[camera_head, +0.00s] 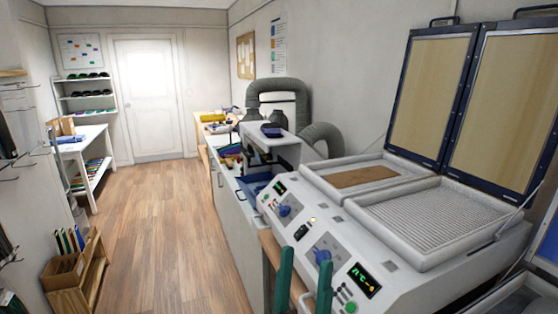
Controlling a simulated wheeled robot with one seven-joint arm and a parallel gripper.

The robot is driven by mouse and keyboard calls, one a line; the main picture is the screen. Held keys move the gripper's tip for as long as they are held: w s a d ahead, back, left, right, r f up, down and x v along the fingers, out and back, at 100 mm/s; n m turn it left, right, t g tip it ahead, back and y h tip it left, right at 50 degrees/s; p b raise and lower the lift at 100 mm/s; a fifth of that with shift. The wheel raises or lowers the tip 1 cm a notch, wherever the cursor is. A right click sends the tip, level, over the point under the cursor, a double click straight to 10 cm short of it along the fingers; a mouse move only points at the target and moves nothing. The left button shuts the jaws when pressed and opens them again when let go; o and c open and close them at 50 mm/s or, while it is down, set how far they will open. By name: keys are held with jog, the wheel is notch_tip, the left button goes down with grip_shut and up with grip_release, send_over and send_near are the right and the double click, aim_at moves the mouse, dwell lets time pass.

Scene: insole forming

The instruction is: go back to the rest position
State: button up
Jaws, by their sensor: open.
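My gripper (305,262) shows at the bottom centre as two upright green fingers. They stand apart with nothing between them, so it is open and empty. The fingers are in front of the forming machine's control panel (338,246); I cannot tell how far from it. The white forming machine (520,240) fills the right side. A brown sheet (360,177) lies in its left bay. The right bay (432,217) shows a bare ribbed bed. Both framed lids, left (430,95) and right (508,110), stand raised. The rest of my arm is out of view.
A counter (235,225) with tools and a blue bin runs back beside the machine, below grey hoses (278,86). The wooden floor (165,235) is clear towards a white door (148,100). A wooden crate (70,295) and white table (88,135) stand left.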

jog(key=s+f+n+g+y, duration=0.2)
jog(key=s+f+g+y, duration=0.25)
jog(key=f, duration=0.85)
jog(key=s+f+n+g+y, duration=0.2)
jog(key=s+f+g+y, duration=0.3)
jog(key=f, duration=0.9)
jog(key=s+a+f+m+g+h, duration=0.1)
jog(key=s+a+f+m+g, duration=0.1)
jog(key=s+f, duration=0.4)
jog(key=s+a+f+m+g+h, duration=0.1)
jog(key=s+f+m, duration=0.4)
jog(key=s, duration=0.9)
notch_tip(320, 180, down, 2)
jog(key=a+g, duration=0.1)
jog(key=g, duration=0.1)
jog(key=shift+a+g, duration=0.15)
jog(key=shift+g, duration=0.2)
